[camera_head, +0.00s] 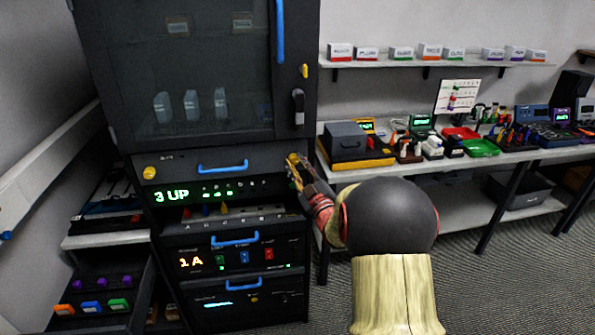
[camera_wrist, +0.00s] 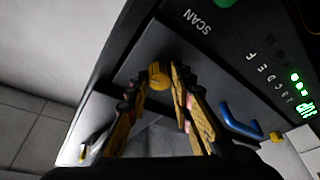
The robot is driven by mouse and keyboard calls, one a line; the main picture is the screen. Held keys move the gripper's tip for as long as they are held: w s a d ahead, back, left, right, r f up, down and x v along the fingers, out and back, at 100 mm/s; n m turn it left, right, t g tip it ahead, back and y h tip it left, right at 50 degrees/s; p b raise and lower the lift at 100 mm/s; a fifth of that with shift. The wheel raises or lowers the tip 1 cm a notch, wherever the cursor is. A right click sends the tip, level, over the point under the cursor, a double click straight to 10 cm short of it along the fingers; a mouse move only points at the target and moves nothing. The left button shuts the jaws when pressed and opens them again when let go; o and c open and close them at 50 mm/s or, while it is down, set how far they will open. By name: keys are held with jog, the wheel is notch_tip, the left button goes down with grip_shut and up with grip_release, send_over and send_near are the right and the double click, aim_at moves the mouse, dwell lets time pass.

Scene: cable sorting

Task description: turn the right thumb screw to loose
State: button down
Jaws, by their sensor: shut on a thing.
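The right thumb screw (camera_wrist: 159,78) is a yellow round knob on the dark drawer front, seen between my fingertips in the wrist view. My gripper (camera_head: 294,161) is at the right end of that drawer front and is shut on the screw; its fingertips (camera_wrist: 162,72) sit on either side of the knob. How far the screw is turned cannot be seen. The left thumb screw (camera_head: 150,172), also yellow, is at the other end of the same drawer; it also shows in the wrist view (camera_wrist: 276,136).
A blue drawer handle (camera_head: 222,167) lies between the screws. Below is a panel with a green "3 UP" display (camera_head: 190,193) and lettered slots. A glass-doored cabinet (camera_head: 190,75) is above. A bench (camera_head: 505,153) crowded with devices stands to the right. An open drawer (camera_head: 100,322) is at lower left.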

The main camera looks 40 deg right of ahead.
jog(key=shift+f+m+b, duration=0.15)
jog(key=shift+m+b, duration=0.2)
jog(key=shift+m, duration=0.35)
jog(key=c, duration=1.6)
grip_release()
jog(key=shift+o, duration=0.2)
jog(key=v, duration=1.2)
jog(key=shift+w+a+f, duration=0.1)
